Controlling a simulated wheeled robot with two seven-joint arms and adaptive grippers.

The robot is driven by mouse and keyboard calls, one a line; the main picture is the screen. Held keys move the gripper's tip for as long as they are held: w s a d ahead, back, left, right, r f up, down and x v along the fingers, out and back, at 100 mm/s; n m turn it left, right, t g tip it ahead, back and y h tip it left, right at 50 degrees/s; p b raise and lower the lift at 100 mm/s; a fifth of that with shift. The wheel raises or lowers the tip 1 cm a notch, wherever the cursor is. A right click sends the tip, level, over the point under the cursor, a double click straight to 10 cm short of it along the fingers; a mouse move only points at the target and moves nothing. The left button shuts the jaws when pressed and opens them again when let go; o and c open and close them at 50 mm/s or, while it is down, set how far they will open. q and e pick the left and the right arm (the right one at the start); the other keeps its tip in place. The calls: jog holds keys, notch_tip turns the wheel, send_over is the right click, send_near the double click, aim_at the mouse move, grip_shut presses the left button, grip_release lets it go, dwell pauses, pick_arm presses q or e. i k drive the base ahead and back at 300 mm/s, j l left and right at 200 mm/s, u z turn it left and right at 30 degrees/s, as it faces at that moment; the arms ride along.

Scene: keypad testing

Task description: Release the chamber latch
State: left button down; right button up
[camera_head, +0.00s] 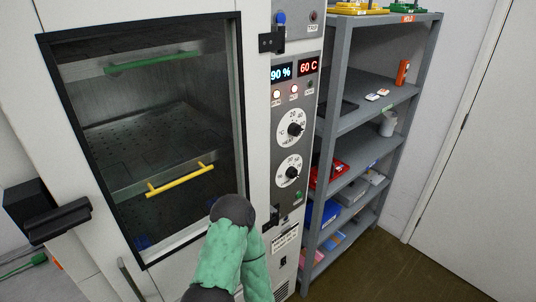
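The white test chamber (258,110) stands at the left and centre, with its windowed door (20,100) closed. A black latch (50,212) with a protruding lever sits on the left edge of the door. Through the glass (150,110) I see racks, one with a green handle (150,62) and one with a yellow handle (180,180). A green-sleeved arm link of mine with dark joints rises from the bottom centre and covers the window's lower right corner. No gripper fingers show, and nothing visible of mine touches the latch.
A control panel (292,160) with lit displays and two dials is right of the door. A grey shelf (365,115) with several items stands at the right, beside a white door (490,150). Brown floor (400,275) is clear at the lower right.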

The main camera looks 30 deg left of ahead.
aim_at(39, 228)
jog(key=l+u, duration=0.15)
jog(key=u, duration=0.25)
jog(key=l+u, duration=0.15)
jog(key=u, duration=0.25)
jog(key=j+u, duration=0.2)
jog(key=u, duration=0.5)
jog(key=k+j, duration=0.1)
jog(key=j, duration=0.2)
jog(key=j+z, duration=0.1)
jog(key=j, duration=0.2)
jog(key=k+j, duration=0.15)
jog(key=j, duration=0.15)
jog(key=k, duration=1)
jog(key=j+z, duration=0.05)
jog(key=j, duration=0.05)
